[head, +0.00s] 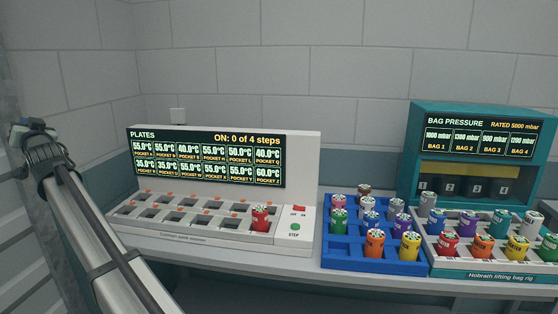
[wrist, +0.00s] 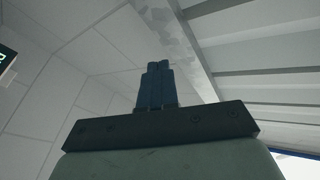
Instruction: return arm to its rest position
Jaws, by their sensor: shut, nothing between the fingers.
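My gripper (wrist: 158,66) shows in the wrist view with its two dark fingers together and nothing between them. It points up toward the pale wall and ceiling, clear of any object. In the head view my arm rises along the left edge, left of the plate machine and apart from it. The gripper's fingers cannot be made out in the head view.
A white plate machine (head: 310,160) on the bench (head: 360,278) holds a red canister (head: 260,218) in one pocket. To its right stand a blue tray (head: 372,264) with several coloured canisters and a teal bag-pressure rig (head: 425,112) with more. The space above the bench is clear.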

